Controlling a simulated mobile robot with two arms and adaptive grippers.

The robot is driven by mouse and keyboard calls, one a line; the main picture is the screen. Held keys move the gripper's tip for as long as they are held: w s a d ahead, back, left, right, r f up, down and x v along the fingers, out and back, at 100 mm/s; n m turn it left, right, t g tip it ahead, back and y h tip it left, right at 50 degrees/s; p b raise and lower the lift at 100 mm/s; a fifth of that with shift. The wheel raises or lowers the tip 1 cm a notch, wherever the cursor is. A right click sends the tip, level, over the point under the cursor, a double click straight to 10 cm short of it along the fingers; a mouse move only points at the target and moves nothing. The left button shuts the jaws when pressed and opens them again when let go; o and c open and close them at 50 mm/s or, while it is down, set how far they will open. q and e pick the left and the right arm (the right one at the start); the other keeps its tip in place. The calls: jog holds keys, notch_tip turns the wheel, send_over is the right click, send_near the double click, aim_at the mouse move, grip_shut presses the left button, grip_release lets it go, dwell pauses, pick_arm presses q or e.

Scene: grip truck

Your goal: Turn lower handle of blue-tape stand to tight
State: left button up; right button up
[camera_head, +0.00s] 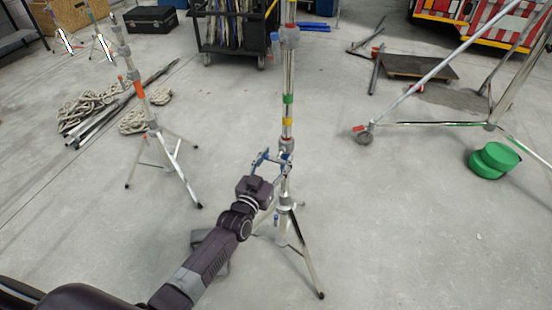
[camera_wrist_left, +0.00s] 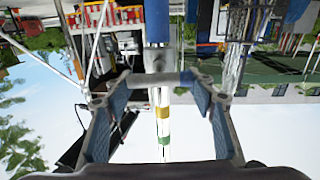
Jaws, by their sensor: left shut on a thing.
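The blue-tape stand (camera_head: 288,122) stands upright on its tripod legs in the middle of the head view, with green and yellow bands on its pole. In the left wrist view it appears upside down, with blue tape (camera_wrist_left: 157,26) beside a grey collar (camera_wrist_left: 160,58). The lower handle (camera_wrist_left: 158,78) is a grey bar crossing the pole at this collar. The handle is largely hidden in the head view. My right gripper is not in view.
An orange-taped stand (camera_head: 139,90) is to the left, near coiled rope (camera_head: 85,108). A black cart (camera_head: 235,55) stands behind. A green round object (camera_head: 493,160) and a slanted metal frame (camera_head: 430,78) are to the right. Floor near the stand's legs is mostly clear.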

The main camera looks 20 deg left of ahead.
pick_arm(q)
jog(key=shift+m, duration=0.3)
jog(key=m+p, duration=0.1)
jog(key=m, duration=0.2)
jog(key=shift+d+m, duration=0.15)
jog(key=shift+m, duration=1.05)
jog(key=m, duration=0.2)
jog(key=shift+d+f+m, duration=0.1)
jog(key=shift+f+m, duration=0.05)
jog(key=shift+m, duration=0.25)
jog(key=m+b, duration=0.1)
jog(key=m, duration=0.2)
jog(key=shift+d+f, duration=0.1)
jog(key=shift+f, duration=0.05)
jog(key=shift+f+m+b, duration=0.1)
jog(key=shift+m+b, duration=0.55)
jog(key=shift+m, duration=1.45)
